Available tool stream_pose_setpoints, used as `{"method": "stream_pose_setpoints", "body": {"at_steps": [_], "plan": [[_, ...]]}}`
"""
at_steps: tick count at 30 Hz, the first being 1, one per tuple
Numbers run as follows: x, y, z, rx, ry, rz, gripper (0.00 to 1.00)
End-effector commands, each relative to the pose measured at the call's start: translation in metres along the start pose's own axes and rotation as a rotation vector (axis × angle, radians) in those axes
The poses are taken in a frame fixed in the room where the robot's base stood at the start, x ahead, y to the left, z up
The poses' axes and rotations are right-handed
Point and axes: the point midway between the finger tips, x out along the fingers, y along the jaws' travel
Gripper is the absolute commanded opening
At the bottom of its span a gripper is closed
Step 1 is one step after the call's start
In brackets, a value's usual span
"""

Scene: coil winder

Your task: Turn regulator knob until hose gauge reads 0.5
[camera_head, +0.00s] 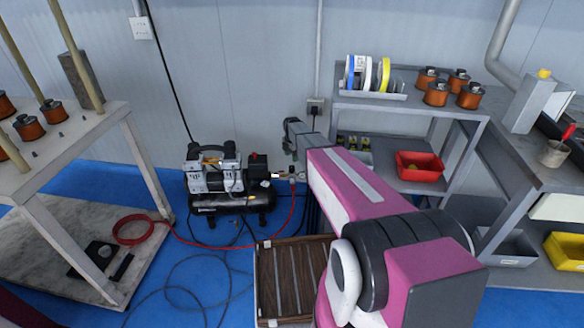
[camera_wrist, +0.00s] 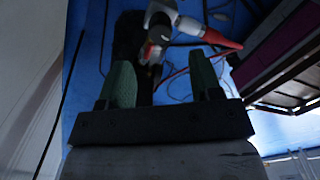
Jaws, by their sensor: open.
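The air compressor (camera_head: 213,178) stands on the blue floor against the wall, left of my arm. Its regulator and gauge fittings (camera_head: 284,176) sit at its right end, where the red hose (camera_head: 293,205) leaves. I cannot read the gauge or make out the knob clearly. In the wrist view, a grey and red fitting (camera_wrist: 160,30) lies beyond the fingertips, with a red hose end (camera_wrist: 222,39) to its right. My gripper (camera_wrist: 158,85) is open, its two green fingers apart with nothing between them.
A slatted wooden crate (camera_head: 292,280) stands on the floor in front of the compressor. The red hose and a dark cable loop over the floor. A shelf with a red bin (camera_head: 420,166) stands at right; a table (camera_head: 85,150) with copper coils is at left.

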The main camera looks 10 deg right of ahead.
Motion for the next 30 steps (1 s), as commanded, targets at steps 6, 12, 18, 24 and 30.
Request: {"method": "stream_pose_setpoints", "body": {"at_steps": [6, 12, 18, 24, 30], "plan": [[0.042, 0.001, 0.001, 0.001, 0.001, -0.002, 0.59], [0.069, 0.001, 0.0, 0.001, 0.001, -0.001, 0.59], [0.079, 0.0, 0.0, 0.001, 0.0, 0.0, 0.59], [0.08, 0.0, 0.0, 0.001, 0.0, 0.0, 0.59], [0.08, 0.0, 0.0, 0.001, 0.0, 0.0, 0.2]]}}
